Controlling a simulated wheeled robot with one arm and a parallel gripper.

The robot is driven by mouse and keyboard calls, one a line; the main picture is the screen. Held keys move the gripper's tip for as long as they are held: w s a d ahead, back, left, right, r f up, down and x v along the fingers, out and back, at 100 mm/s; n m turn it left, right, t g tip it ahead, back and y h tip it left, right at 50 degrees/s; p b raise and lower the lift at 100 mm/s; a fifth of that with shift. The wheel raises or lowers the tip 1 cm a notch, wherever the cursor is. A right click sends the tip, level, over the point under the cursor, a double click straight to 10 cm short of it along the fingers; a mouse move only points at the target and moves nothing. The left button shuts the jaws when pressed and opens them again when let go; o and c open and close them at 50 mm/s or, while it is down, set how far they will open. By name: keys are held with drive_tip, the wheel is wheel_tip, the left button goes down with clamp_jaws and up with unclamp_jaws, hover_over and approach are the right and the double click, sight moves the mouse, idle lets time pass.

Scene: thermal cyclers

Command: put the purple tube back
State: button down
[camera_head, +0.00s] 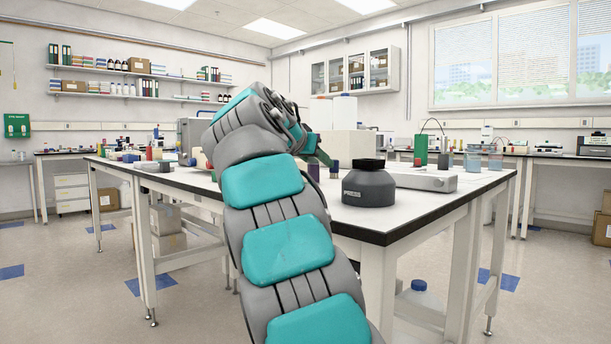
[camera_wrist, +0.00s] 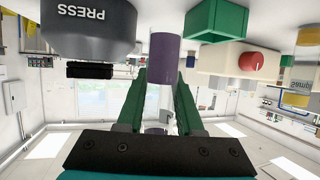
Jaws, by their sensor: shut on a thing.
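The purple tube (camera_wrist: 165,58) is in the wrist view, which looks upside down. It has a solid purple section and a paler section between the two green fingers. My gripper (camera_wrist: 163,85) is shut on it. In the head view my gripper (camera_head: 321,158) is over the white bench, partly hidden by my arm, and a small purple piece (camera_head: 313,171) shows just below the fingers. I cannot tell from these frames whether the tube touches the bench. No rack or holder for the tube can be clearly made out.
A dark grey mixer (camera_head: 369,184) marked PRESS stands close by and also fills the wrist view's upper left (camera_wrist: 90,25). A green open box (camera_wrist: 216,20) and a white block with a red knob (camera_wrist: 250,62) are near the tube. A flat grey device (camera_head: 425,181) stands right.

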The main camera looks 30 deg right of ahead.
drive_tip(key=w+p, duration=0.1)
drive_tip(key=w, duration=0.1)
drive_tip(key=w+p, duration=0.1)
drive_tip(key=w, duration=0.2)
drive_tip(key=w+p, duration=0.2)
drive_tip(key=w, duration=0.1)
drive_tip(key=shift+d+f, duration=0.3)
drive_tip(key=shift+d, duration=0.1)
drive_tip(key=shift+f+b, duration=1.1)
drive_tip(key=shift+f, duration=0.8)
drive_tip(key=shift+f, duration=0.15)
drive_tip(key=c, duration=0.6)
unclamp_jaws()
drive_tip(key=shift+o, duration=0.2)
drive_tip(key=shift+a+r, duration=0.1)
drive_tip(key=shift+r, duration=0.15)
drive_tip(key=v, duration=1.1)
drive_tip(key=shift+s+a+r, duration=0.2)
drive_tip(key=shift+a, duration=0.05)
